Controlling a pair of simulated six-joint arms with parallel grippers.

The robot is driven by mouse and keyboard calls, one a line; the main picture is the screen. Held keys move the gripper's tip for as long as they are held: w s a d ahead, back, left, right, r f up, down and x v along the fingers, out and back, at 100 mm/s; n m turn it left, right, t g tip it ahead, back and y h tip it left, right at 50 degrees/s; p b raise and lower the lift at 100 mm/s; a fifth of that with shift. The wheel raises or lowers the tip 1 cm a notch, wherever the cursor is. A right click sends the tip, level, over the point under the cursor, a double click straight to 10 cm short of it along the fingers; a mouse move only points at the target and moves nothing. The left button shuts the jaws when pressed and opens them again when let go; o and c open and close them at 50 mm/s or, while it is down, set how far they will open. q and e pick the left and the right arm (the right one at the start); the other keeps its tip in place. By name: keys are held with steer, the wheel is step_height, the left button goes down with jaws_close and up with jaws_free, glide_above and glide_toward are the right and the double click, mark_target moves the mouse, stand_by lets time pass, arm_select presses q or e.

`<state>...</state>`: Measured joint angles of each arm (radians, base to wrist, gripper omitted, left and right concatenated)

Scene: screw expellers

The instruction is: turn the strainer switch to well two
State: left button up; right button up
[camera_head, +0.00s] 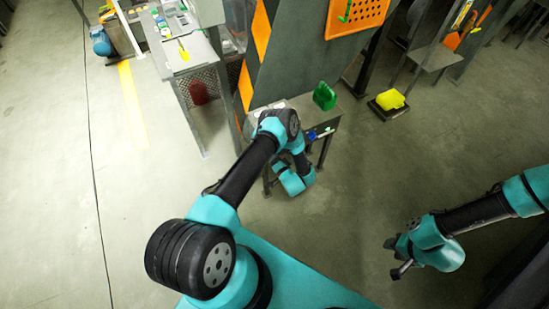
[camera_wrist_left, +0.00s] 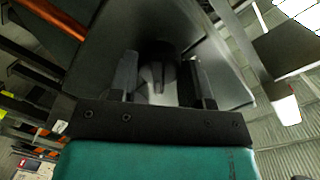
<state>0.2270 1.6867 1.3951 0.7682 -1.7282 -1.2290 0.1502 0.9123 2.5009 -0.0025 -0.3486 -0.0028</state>
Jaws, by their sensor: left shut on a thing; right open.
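In the left wrist view, the two fingers of my left gripper (camera_wrist_left: 162,82) stand on either side of a dark round knob with a raised grip, which looks like the strainer switch (camera_wrist_left: 157,72). The gripper is shut on it. The knob sits on a grey metal face. No well markings can be read, so its setting cannot be told. In the head view my left arm bends down beside a small metal table, and its fingertips are hidden there. My right gripper (camera_head: 397,262) is open and empty over bare floor, far from the switch.
The small metal table (camera_head: 330,117) carries a green container (camera_head: 324,96). A grey column with orange stripes (camera_head: 261,28) and an orange perforated panel (camera_head: 356,14) rise behind it. The floor at left is clear.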

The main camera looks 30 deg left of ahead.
arm_select(q)
steer(key=o, duration=0.9)
steer(key=v, duration=1.7)
steer(key=shift+s+d, duration=0.1)
steer(key=shift+d, duration=0.1)
steer(key=w+a+r+n+g+h, duration=0.1)
steer(key=w+r+h, duration=0.15)
steer(key=h, duration=0.35)
steer(key=w+a+r+n+g+h, duration=0.1)
steer(key=a+r+h, duration=0.15)
steer(key=h, duration=0.25)
steer(key=s+r+g+h, duration=0.2)
steer(key=s+r, duration=0.2)
steer(key=s, duration=0.1)
steer(key=s+r+g+h, duration=0.2)
steer(key=s+r, duration=0.2)
steer(key=s, duration=0.1)
steer(key=s+d+r+g+h, duration=0.1)
steer(key=s+r+g+h, duration=0.1)
steer(key=s+r+h, duration=0.1)
steer(key=shift+s+r, duration=0.75)
steer(key=shift+s, duration=0.35)
